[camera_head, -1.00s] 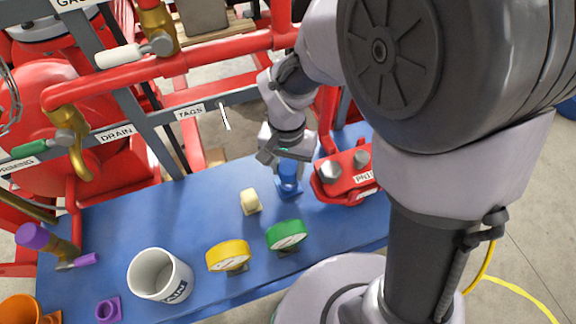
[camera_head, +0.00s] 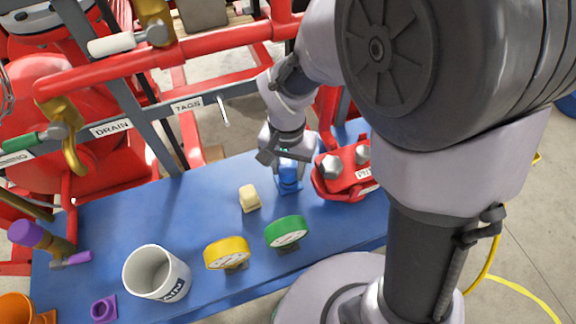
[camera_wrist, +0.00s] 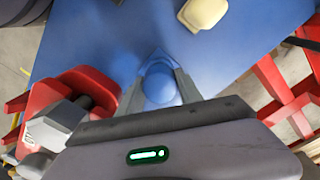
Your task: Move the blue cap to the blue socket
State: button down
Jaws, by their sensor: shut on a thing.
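The blue cap (camera_head: 289,172) is between the fingers of my gripper (camera_head: 288,165), low over the blue table. It also shows in the wrist view (camera_wrist: 160,84) as a round blue top with a finger on each side. My gripper (camera_wrist: 160,88) is shut on it. The blue socket (camera_head: 289,187) is a blue square base directly under the cap; in the wrist view a corner of the base (camera_wrist: 158,55) shows beyond the cap. I cannot tell whether the cap is fully seated in the socket.
A red block with large bolts (camera_head: 345,172) stands close to the right of the gripper. A purple socket (camera_head: 103,308) is at front left.

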jog(key=shift+f+b, duration=0.6)
jog(key=shift+f, duration=0.15)
jog(key=c, duration=0.7)
grip_release()
notch_tip(320, 180, up, 18)
jog(key=p, duration=0.8)
jog(key=shift+a+f, duration=0.15)
jog(key=shift+f, duration=0.1)
jog(key=shift+s, duration=0.1)
